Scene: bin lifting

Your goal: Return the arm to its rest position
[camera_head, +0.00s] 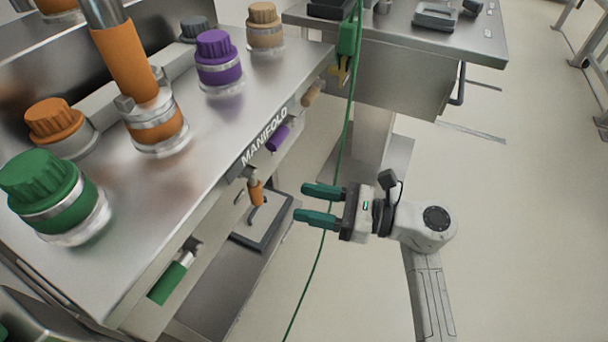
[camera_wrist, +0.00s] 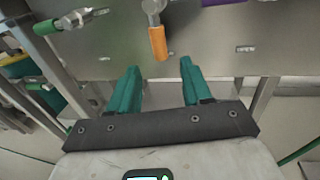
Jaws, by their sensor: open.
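My gripper (camera_head: 318,204) has two teal fingers and is at the end of my arm, right of the manifold bench in the head view. The fingers are apart with nothing between them, pointing left toward the bench's front. In the wrist view my gripper (camera_wrist: 160,82) also shows open and empty. An orange-handled valve (camera_head: 256,192) hangs at the bench front, left of the fingertips and apart from them; it also shows ahead of the fingers in the wrist view (camera_wrist: 157,42).
The steel manifold bench (camera_head: 200,140) carries green, orange, purple and tan capped ports. A green-handled valve (camera_head: 170,280) and a purple one (camera_head: 278,138) stick out in front. A green hose (camera_head: 318,265) hangs near my fingers. A steel table (camera_head: 410,60) stands behind.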

